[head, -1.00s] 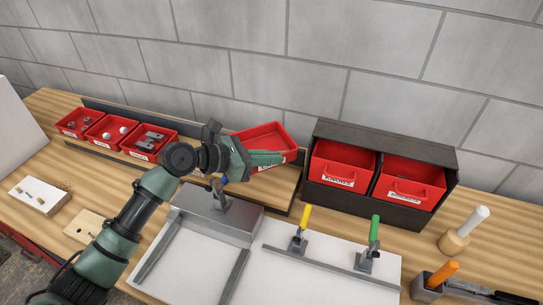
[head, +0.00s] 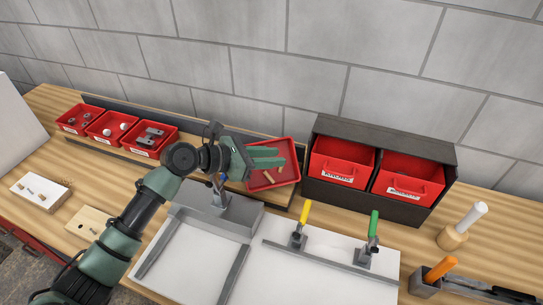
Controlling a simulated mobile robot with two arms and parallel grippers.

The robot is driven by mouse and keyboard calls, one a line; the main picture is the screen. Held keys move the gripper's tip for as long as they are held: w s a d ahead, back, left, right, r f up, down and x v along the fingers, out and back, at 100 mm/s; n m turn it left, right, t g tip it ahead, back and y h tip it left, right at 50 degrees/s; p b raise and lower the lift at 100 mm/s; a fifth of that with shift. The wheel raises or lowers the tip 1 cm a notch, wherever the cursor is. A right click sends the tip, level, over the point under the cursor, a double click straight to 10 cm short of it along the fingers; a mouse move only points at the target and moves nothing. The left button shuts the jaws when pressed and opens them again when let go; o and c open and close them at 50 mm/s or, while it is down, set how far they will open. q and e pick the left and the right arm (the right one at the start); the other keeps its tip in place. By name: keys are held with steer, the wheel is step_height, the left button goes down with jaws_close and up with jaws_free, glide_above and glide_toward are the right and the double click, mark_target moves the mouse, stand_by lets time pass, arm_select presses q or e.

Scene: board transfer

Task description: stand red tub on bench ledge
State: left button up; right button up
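The red tub (head: 292,150) is at the right end of the bench ledge (head: 231,186), beside the dark bin rack. Its inside faces me, and a few wooden pegs (head: 268,176) lie in it. My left gripper (head: 281,157) reaches in from the left across the tub, with its two green fingers apart over the tub's opening. It looks open, with nothing seen between the fingers. The gripper hides the tub's left side, and whether the tub's base rests fully flat is hard to see. My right gripper is out of view.
Several small red tubs (head: 107,128) stand on the ledge at left. The dark rack (head: 329,199) with two red bins is close to the right. In front are a white-and-grey fixture (head: 311,276) with yellow and green clamp handles, and an orange-handled tool (head: 440,269).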

arm_select(q)
steer(key=shift+r, duration=0.1)
steer(key=r+b+v, duration=0.1)
steer(key=b+v, duration=0.2)
steer(key=v, duration=0.9)
